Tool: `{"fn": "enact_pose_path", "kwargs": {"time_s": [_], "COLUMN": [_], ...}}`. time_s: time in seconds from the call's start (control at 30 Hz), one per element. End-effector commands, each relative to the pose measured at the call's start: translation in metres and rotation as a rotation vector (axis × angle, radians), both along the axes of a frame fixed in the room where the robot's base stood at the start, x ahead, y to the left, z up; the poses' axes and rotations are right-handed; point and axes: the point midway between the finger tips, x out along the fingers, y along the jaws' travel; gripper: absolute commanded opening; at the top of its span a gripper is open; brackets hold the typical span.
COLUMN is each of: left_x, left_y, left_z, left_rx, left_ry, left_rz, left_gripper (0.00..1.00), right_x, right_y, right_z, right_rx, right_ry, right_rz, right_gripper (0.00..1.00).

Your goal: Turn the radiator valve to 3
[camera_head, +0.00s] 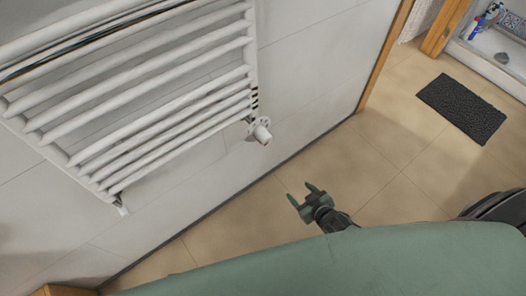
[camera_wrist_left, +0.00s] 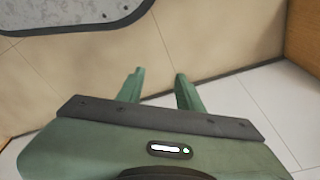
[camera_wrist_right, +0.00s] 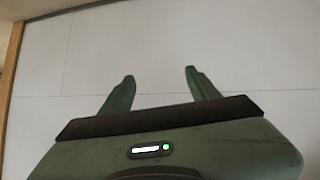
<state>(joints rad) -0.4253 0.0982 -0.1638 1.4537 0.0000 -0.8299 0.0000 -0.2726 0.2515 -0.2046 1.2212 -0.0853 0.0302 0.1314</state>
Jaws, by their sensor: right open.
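The radiator valve (camera_head: 262,134) is a small white knob at the lower right corner of the white towel radiator (camera_head: 150,92) in the head view. Its marks are too small to read, so I cannot tell its setting. My right gripper (camera_head: 301,193) is open and empty, below and to the right of the valve and apart from it. In the right wrist view its fingers (camera_wrist_right: 162,80) point at plain white wall tiles; the valve is not in that view. My left gripper (camera_wrist_left: 156,80) shows only in the left wrist view, with its fingers apart and nothing between them.
The white tiled wall (camera_head: 310,60) carries the radiator and meets the beige tiled floor (camera_head: 375,170). A dark mat (camera_head: 462,108) lies on the floor at the right, near a wooden door frame (camera_head: 445,30). The floor around my right gripper is clear.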

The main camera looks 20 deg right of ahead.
Motion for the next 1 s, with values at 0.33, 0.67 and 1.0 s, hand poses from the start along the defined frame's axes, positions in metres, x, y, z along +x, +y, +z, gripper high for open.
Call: {"fn": "enact_pose_path", "kwargs": {"time_s": [0.33, 0.67, 1.0], "left_x": [0.043, 0.044, 0.04], "left_y": [-0.005, -0.004, -0.003], "left_z": [0.022, 0.052, 0.082], "left_rx": [-0.007, -0.007, -0.008], "left_ry": [-0.069, -0.085, -0.101], "left_rz": [0.012, 0.015, 0.017], "left_gripper": [0.36, 0.36, 0.36], "right_x": [0.098, 0.119, 0.167], "right_y": [0.041, 0.058, 0.075], "right_z": [0.097, 0.133, 0.131], "right_rx": [0.088, 0.108, 0.108], "right_ry": [-0.535, -0.632, -0.629], "right_rz": [0.178, 0.219, 0.217], "right_gripper": [0.61, 0.61, 0.61]}}
